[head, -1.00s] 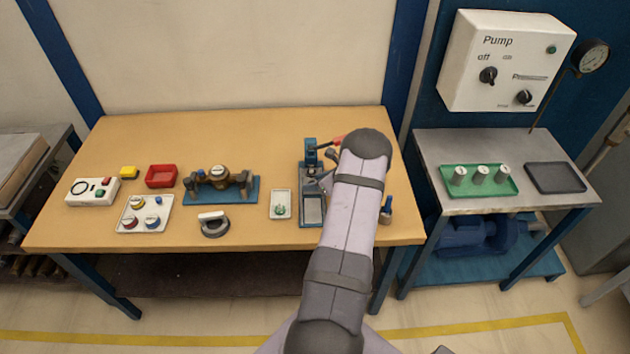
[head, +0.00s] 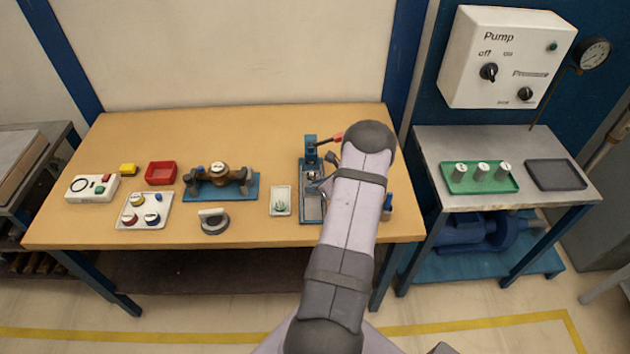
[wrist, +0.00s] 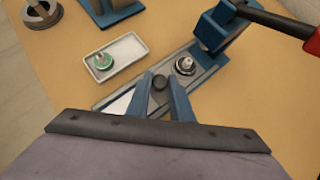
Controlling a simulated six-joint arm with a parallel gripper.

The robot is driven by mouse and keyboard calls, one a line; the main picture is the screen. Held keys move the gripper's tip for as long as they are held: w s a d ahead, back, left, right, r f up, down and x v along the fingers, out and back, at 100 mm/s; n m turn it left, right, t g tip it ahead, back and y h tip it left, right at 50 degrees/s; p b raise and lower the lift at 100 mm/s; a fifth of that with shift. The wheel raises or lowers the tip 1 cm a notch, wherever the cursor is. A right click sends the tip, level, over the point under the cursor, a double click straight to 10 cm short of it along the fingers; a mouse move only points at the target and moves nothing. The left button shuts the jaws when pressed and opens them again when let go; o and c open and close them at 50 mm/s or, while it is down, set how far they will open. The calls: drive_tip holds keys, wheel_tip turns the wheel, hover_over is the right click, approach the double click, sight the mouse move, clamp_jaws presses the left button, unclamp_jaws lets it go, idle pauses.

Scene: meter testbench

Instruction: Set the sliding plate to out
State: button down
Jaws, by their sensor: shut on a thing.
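The press (head: 311,150) is a blue column with a red-tipped lever, on a base at the right of the table; its head (wrist: 214,30) shows in the wrist view. The sliding plate (wrist: 205,63) lies on the long grey-blue base, carrying a small round metal and white part (wrist: 186,66) close to the press head. A dark round knob (wrist: 158,82) stands between my fingers. My gripper (wrist: 160,85) is shut on this knob. In the head view my arm hides most of the gripper and knob. I cannot tell exactly where the plate ends.
A white tray (wrist: 128,50) with a green-topped part lies beside the press base. A blue meter fixture (head: 240,193) stands further left. A blue bottle (head: 388,203) stands right of the press, partly behind my arm. Table between the white tray and fixture is clear.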

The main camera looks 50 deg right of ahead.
drive_tip(key=s+a+b, duration=0.1)
drive_tip(key=s+a, duration=0.4)
drive_tip(key=shift+b, duration=0.4)
drive_tip(key=shift+f, duration=0.1)
drive_tip(key=c, duration=1.6)
unclamp_jaws()
drive_tip(key=shift+a, duration=0.1)
drive_tip(key=shift+o, duration=0.2)
drive_tip(key=shift+s, duration=0.1)
drive_tip(key=b+v, duration=0.1)
drive_tip(key=v, duration=0.6)
drive_tip(key=shift+b, duration=0.35)
drive_tip(key=shift+s, duration=0.1)
